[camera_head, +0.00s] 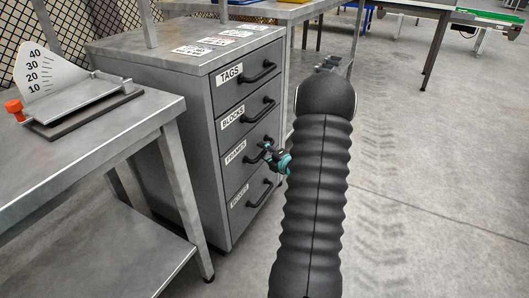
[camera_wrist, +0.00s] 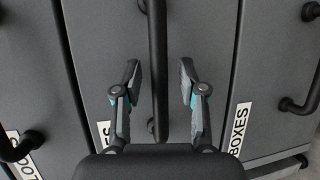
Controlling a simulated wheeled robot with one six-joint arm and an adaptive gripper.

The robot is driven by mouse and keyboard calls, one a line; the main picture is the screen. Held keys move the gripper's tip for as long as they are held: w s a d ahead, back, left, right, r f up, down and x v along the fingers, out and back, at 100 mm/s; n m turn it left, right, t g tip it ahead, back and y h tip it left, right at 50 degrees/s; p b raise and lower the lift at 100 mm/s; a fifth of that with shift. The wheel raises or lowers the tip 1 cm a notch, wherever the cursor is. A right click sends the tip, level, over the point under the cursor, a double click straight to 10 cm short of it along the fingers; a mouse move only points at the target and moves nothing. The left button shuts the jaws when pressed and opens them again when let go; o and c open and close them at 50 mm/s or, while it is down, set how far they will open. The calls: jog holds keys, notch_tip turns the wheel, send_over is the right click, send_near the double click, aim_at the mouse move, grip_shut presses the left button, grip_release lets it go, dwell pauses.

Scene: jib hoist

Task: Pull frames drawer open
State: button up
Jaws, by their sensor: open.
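The frames drawer (camera_head: 234,164) is the third one down in a grey steel cabinet. Its front looks flush with the others. Its black bar handle (camera_wrist: 158,40) runs upright through the middle of the wrist view and is partly hidden by my gripper in the head view. My gripper (camera_head: 268,151) is open at that handle. In the wrist view its two fingers (camera_wrist: 160,78) stand either side of the bar, with a gap visible on each side. The frames label is mostly hidden in the wrist view.
The boxes drawer (camera_head: 252,200) is below and the blocks drawer (camera_head: 246,118) above, each with its own protruding handle. A steel bench (camera_head: 150,115) with an angle gauge (camera_head: 80,100) stands at left. The floor (camera_head: 410,220) at right is clear.

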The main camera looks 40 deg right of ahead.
grip_shut()
jog(key=s+d+b, duration=0.2)
jog(key=s+d, duration=0.2)
jog(key=s, duration=0.5)
jog(key=s+d+b, duration=0.3)
jog(key=s+d, duration=0.1)
jog(key=s, duration=0.6)
jog(key=s+d+b, duration=0.3)
jog(key=s+d, duration=0.1)
jog(key=s, duration=0.6)
grip_release()
jog(key=shift+s, duration=0.1)
jog(key=s+r, duration=0.2)
jog(key=s, duration=0.9)
jog(key=shift+s, duration=0.35)
